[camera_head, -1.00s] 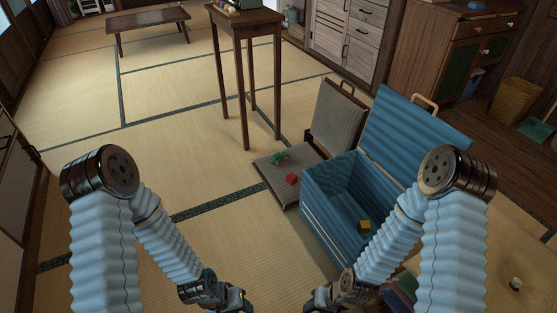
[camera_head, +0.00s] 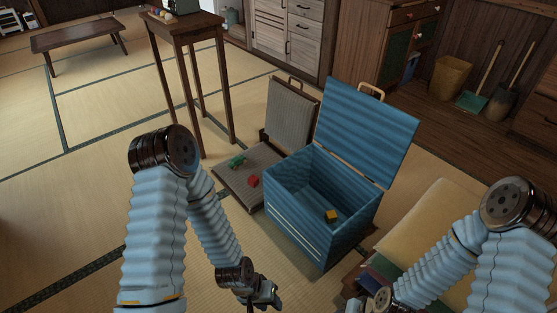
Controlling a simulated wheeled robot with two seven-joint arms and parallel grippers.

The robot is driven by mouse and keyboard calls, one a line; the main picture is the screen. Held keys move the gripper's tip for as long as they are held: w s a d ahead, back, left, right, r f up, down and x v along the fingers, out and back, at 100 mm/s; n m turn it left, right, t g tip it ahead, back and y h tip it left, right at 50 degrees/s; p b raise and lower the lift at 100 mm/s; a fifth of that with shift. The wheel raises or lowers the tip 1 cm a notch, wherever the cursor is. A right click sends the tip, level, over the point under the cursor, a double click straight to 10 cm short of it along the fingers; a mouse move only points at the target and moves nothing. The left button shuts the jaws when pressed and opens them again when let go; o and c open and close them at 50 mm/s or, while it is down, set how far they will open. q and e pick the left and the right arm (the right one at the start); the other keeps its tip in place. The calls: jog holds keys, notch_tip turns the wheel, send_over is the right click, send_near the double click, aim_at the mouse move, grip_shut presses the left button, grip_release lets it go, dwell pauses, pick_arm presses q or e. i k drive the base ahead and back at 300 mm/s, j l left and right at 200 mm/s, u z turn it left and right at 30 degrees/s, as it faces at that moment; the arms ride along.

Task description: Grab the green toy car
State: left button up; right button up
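The green toy car (camera_head: 237,161) sits on the seat of a low grey floor chair (camera_head: 228,189), left of the blue chest. A red block (camera_head: 254,181) lies near it on the same seat. My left gripper (camera_head: 262,300) is at the bottom middle, well short of the car and touching nothing that I can see; its fingers are too small and cut off to read. My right gripper (camera_head: 356,306) is only partly in view at the bottom edge, and its fingers are unclear.
An open blue chest (camera_head: 299,215) with a yellow block (camera_head: 332,216) inside stands right of the chair. A tall wooden stand (camera_head: 185,36) is behind the chair. A cushion (camera_head: 425,226) lies at right. Tatami floor is clear at left.

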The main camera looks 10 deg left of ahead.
aim_at(237, 161)
jog(key=i+j+z, duration=0.1)
jog(key=j+z, duration=1.2)
jog(key=j, duration=0.8)
jog(key=k+j+z, duration=0.15)
jog(key=j, duration=0.3)
jog(key=j+z, duration=0.1)
jog(key=j, duration=0.35)
jog(key=k+j, duration=0.1)
jog(key=j, duration=0.35)
jog(key=k+j+z, duration=0.15)
jog(key=j, duration=0.7)
jog(key=k+j+z, duration=0.15)
jog(key=j, duration=1.7)
jog(key=k, duration=0.05)
